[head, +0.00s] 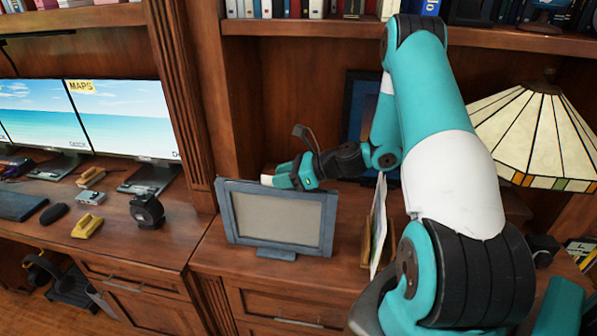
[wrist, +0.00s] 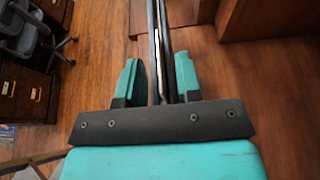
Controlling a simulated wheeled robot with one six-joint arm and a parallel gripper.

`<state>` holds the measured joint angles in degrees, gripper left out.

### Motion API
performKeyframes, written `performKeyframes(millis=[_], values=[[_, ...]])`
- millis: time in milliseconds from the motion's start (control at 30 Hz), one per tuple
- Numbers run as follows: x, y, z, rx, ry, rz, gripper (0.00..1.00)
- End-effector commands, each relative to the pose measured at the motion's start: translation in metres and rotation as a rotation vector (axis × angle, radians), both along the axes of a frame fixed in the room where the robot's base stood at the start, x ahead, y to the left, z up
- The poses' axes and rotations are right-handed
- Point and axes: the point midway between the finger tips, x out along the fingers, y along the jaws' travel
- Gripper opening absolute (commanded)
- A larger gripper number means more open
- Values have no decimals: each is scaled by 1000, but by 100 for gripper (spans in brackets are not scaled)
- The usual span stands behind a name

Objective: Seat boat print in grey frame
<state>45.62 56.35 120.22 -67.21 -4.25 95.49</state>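The grey frame (head: 229,212) stands upright on the desk in the head view, with a plain beige panel inside its border. No boat picture shows on it. White sheets (head: 378,225) stand nearly edge-on in a wooden holder to its right; I cannot tell if one is the boat print. My gripper (head: 285,178) is at the frame's top edge, partly behind it. In the wrist view its teal fingers (wrist: 160,78) are apart, with gaps, on either side of thin dark edges and a pale strip, probably the frame seen edge-on.
A stained-glass lamp (head: 535,130) stands at the right. A dark upright panel (head: 358,105) is at the back.

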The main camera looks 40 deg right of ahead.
Motion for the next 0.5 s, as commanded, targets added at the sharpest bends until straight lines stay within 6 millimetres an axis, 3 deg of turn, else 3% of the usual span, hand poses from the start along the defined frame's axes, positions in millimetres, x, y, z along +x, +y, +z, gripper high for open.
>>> performKeyframes(millis=[167,500], values=[[-19,-16,8,-1,-1,-6,32],[-82,-67,41,-3,-3,-8,32]])
